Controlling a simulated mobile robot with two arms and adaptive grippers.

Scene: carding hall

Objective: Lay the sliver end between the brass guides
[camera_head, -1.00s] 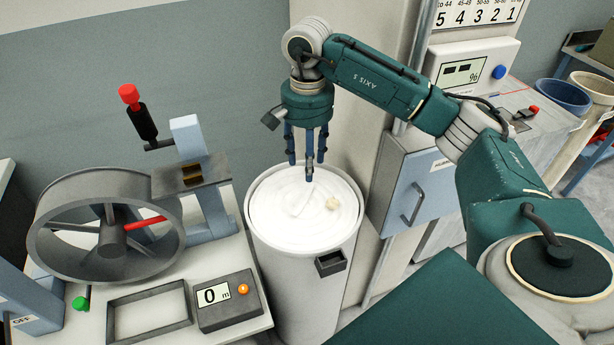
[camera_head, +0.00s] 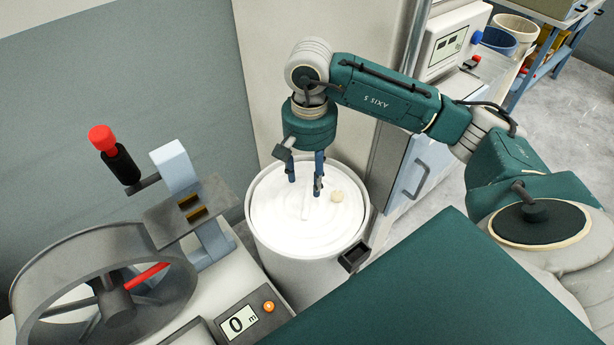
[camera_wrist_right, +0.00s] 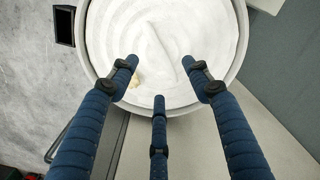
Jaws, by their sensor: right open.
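The white sliver can (camera_head: 258,240) is filled with coiled white sliver (camera_head: 285,222). A short raised strip, perhaps the sliver end (camera_head: 304,212), lies on top of the coils; it shows as a thin ridge in the right wrist view (camera_wrist_right: 172,72). Two brass guides (camera_head: 191,207) sit on the dark plate (camera_head: 168,220) left of the can. My right gripper (camera_head: 305,190) points down over the can, its blue fingers spread and empty; they frame the strip in the wrist view (camera_wrist_right: 168,85). Whether the fingertips touch the sliver is unclear. My left gripper is out of view.
A small cream lump (camera_head: 337,196) lies on the sliver, right of the strip. A counter (camera_head: 240,320) reads 0 m. A wall and cabinet (camera_head: 415,170) stand behind and right of the can.

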